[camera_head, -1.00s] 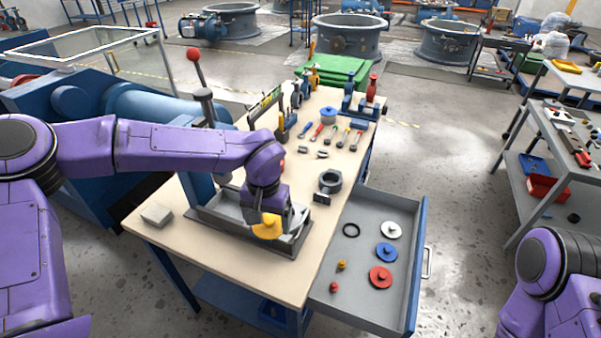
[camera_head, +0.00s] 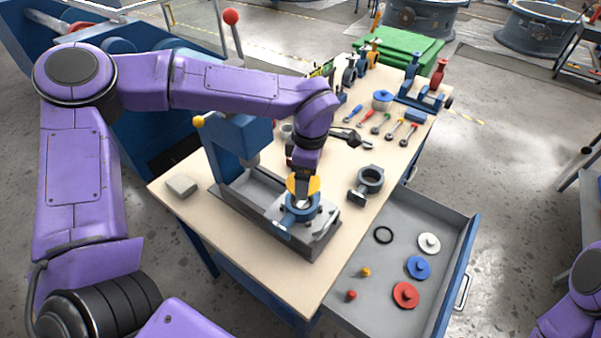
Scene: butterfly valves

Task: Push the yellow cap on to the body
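The yellow cap (camera_head: 314,186) is at my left gripper (camera_head: 303,190), which points down and appears shut on it, though the fingertips are small and partly merged with the cap. The blue body (camera_head: 290,214) lies on a grey plate in the press's tray, directly below the cap. The cap looks just above or touching the body; I cannot tell which. My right gripper is out of view; only part of my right arm shows at the lower right edge.
A blue press (camera_head: 240,140) with a red-knobbed lever stands left of my gripper. A grey block (camera_head: 181,186), a dark ring fitting (camera_head: 370,180) and several hand tools lie on the wooden bench (camera_head: 225,245). The open drawer (camera_head: 375,290) holds coloured discs and a black ring.

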